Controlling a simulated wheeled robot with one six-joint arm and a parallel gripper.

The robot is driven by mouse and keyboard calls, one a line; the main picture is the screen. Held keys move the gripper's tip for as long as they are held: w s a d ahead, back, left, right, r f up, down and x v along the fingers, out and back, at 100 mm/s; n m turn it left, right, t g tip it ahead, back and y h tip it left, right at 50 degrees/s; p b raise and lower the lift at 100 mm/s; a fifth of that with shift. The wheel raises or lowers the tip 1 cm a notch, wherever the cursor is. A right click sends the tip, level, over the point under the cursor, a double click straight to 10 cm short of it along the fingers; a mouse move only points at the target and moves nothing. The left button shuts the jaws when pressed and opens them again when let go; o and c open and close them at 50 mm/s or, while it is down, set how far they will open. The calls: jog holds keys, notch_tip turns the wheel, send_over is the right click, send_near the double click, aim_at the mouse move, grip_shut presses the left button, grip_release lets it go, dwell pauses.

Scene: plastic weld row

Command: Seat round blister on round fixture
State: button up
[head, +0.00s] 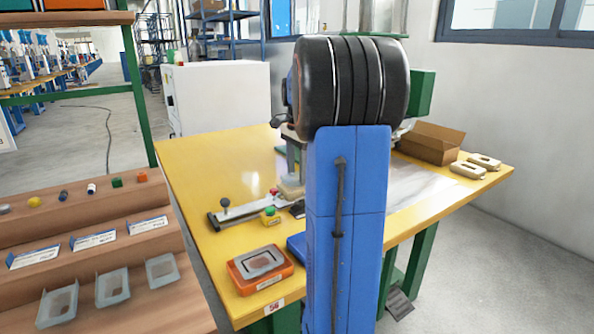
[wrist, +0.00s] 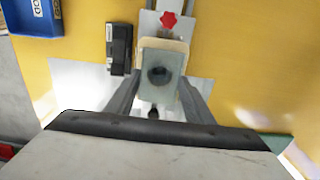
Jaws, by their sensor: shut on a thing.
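My gripper (wrist: 158,94) is shut on the round blister (wrist: 158,92), a pale grey-green, see-through piece with a dark round recess, one finger on each side. The beige round fixture (wrist: 151,43) lies beneath the blister in the wrist view, and its rim shows past the blister's far edge. In the head view the blister (head: 291,180) appears just over the fixture (head: 292,191), partly behind my arm. I cannot tell whether the blister touches the fixture or hangs slightly above it. The gripper's fingers are mostly hidden in the head view.
A red knob (wrist: 168,19) and a black block (wrist: 118,48) are close to the fixture. An orange tray (head: 262,268) and a blue bin (wrist: 35,16) lie nearby. Cream fixtures (head: 468,171) and a cardboard box (head: 431,143) are at right. Trays (head: 113,287) stand on the left shelf.

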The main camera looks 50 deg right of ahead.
jog(key=shift+f, duration=0.65)
dwell(0.4)
jog(key=o, duration=1)
jog(key=shift+c, duration=0.2)
jog(key=c, duration=0.5)
jog(key=shift+o, duration=0.2)
jog(key=shift+r, duration=0.1)
notch_tip(320, 180, up, 7)
dwell(0.4)
